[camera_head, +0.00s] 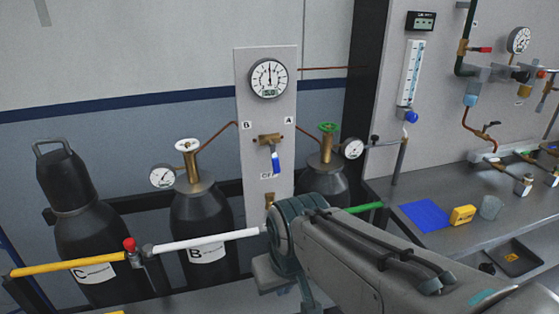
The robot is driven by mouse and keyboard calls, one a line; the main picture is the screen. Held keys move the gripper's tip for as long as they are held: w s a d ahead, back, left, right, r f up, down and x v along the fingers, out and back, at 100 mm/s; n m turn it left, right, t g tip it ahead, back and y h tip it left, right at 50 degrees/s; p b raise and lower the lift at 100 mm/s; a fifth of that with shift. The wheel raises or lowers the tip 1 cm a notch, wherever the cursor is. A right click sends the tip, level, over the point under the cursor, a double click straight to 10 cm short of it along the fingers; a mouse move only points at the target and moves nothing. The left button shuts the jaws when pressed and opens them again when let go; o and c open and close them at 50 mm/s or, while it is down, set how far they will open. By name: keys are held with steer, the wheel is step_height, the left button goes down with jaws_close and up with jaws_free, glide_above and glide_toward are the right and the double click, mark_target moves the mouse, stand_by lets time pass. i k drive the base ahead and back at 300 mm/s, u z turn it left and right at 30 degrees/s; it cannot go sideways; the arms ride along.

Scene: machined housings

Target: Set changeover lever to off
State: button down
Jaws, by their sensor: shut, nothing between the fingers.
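The changeover valve (268,139) is a brass body on a tall pale panel (246,80). Its lever (276,161) has a blue handle and hangs downward, leaning slightly right. The OFF label (267,176) is just below and left of the handle's tip, partly covered by it. Label B (247,125) is at the valve's upper left and label A (288,120) at its upper right. My arm comes in from the lower right, and its teal joint is in front of the panel's lower part. My gripper cannot be made out; nothing of mine touches the lever.
Black cylinders (203,218) with regulators stand on both sides of the panel. A yellow and white rail (70,266) runs across in front.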

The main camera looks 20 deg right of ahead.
mark_target(275, 162)
steer(key=k, duration=1.1)
steer(key=z, duration=0.85)
steer(key=i, duration=1.75)
steer(key=u, duration=0.75)
